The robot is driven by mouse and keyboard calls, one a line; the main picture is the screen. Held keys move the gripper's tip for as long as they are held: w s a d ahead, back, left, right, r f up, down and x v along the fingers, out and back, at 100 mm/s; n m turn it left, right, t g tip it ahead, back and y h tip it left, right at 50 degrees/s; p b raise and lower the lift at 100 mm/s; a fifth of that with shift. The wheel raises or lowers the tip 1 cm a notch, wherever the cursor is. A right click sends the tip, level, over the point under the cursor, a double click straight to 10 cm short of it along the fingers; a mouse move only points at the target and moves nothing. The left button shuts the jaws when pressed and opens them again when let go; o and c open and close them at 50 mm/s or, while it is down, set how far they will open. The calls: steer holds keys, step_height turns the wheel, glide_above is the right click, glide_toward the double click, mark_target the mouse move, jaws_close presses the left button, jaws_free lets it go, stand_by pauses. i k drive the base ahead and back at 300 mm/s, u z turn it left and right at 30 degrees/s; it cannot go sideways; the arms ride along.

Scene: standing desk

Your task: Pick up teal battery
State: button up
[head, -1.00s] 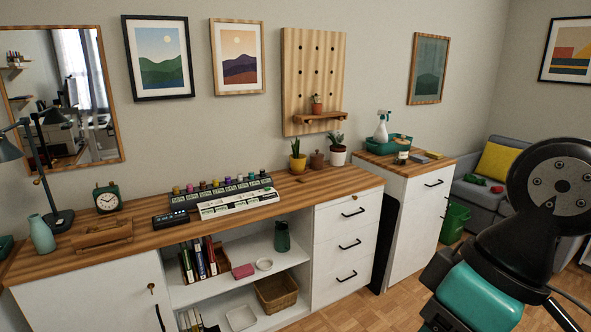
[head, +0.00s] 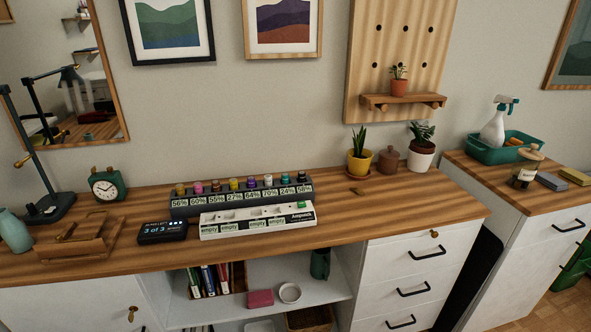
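Several batteries with coloured tops stand in a row in a dark charging rack (head: 240,199) on the wooden desk. Percentage labels run along the rack's front. The tops look gold, pink, yellow, purple, pale and dark. My gripper is not in view.
A black display (head: 162,231) reading "3 of 3" and a wooden stand (head: 80,240) are left of the rack. A clock (head: 107,185) and lamp (head: 45,208) stand farther left. Potted plants (head: 359,160) stand right. The desktop (head: 400,207) at right front is clear.

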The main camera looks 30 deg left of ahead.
mark_target(284, 176)
steer(key=u, duration=0.25)
steer(key=i, duration=0.8)
steer(key=u, duration=1.35)
steer(key=i, duration=0.75)
steer(key=u, duration=0.75)
